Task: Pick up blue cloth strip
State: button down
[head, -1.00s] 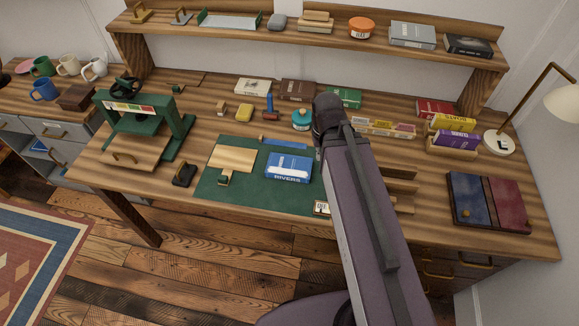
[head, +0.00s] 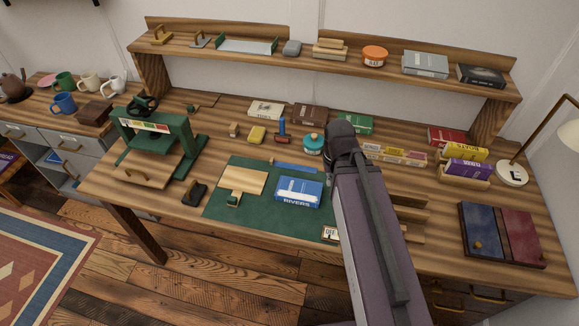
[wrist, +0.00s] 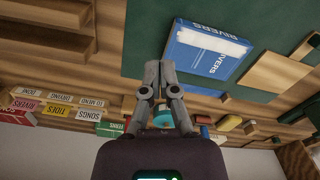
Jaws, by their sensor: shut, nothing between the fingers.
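The blue cloth strip (head: 297,167) lies flat on the green mat (head: 223,215), just behind a blue book labelled RIVERS (head: 299,190). My arm passes close to the strip's right side in the head view, and my gripper's fingers are hidden there. In the wrist view my gripper (wrist: 160,72) is shut and empty, its fingertips showing beside the blue book (wrist: 205,52).
A teal-lidded jar (head: 313,144) stands behind the mat, near my arm. A green press (head: 155,145) stands at left. A raised shelf (head: 330,68) spans the back.

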jog(key=c, duration=0.9)
grip_release()
jog(key=shift+w, duration=0.1)
jog(key=o, duration=0.3)
jog(key=shift+w+a, duration=0.15)
jog(key=shift+w, duration=0.1)
jog(key=w+a+m, duration=0.3)
jog(key=w+a, duration=1.4)
jog(key=w, duration=0.4)
jog(key=shift+a+m, duration=0.3)
jog(key=shift+f, duration=0.25)
jog(key=b, duration=0.9)
send_over(271, 160)
notch_tip(271, 160, down, 8)
jog(key=shift+s+a+f, duration=0.1)
jog(key=shift+f, duration=0.1)
